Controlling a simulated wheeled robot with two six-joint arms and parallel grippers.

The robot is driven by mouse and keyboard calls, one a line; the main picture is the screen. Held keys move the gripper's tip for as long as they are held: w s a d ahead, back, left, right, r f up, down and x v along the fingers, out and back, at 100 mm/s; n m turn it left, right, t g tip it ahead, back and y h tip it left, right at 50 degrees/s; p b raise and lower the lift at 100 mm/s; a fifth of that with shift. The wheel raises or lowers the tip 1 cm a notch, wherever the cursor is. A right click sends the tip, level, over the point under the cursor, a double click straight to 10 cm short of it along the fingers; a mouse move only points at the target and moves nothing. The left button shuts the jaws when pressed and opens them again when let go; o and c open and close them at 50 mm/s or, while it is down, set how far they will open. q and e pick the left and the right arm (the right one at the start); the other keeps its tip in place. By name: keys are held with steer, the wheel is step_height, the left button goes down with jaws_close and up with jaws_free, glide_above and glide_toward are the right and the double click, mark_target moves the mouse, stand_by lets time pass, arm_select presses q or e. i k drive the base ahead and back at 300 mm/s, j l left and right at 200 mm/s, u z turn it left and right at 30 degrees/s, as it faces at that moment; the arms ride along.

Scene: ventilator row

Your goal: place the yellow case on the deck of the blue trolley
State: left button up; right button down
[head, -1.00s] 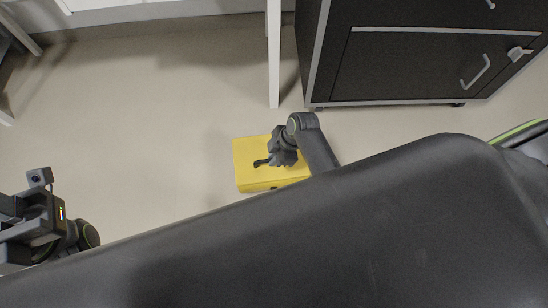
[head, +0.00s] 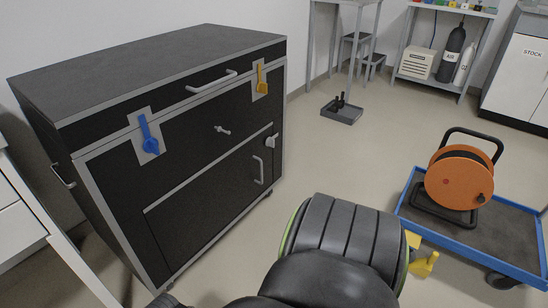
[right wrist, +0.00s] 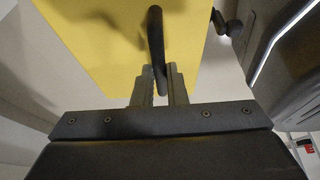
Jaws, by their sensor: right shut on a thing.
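The yellow case (right wrist: 105,40) fills much of the right wrist view. My right gripper (right wrist: 160,75) is shut on its dark handle (right wrist: 156,40). In the head view my own arm covers the lower middle, and the right gripper is not seen there. The blue trolley (head: 465,247) stands at the right in the head view, with a low blue rim and a grey deck (head: 512,232). An orange cable reel (head: 460,178) in a black frame stands on the deck's left part; the right part is bare. My left gripper is not in view.
A black cabinet (head: 185,130) with blue and yellow latches stands at the left. A small yellow piece (head: 424,265) shows beside my arm near the trolley; I cannot tell what it is. Shelving with gas cylinders (head: 453,52) stands at the back. Floor between is clear.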

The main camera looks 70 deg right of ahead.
mark_target(503, 231)
steer(key=z, duration=2.1)
steer(key=l+z, duration=0.1)
steer(key=z, duration=0.35)
steer(key=i+l+z, duration=0.1)
steer(key=z, duration=0.4)
steer(key=i+l, duration=0.55)
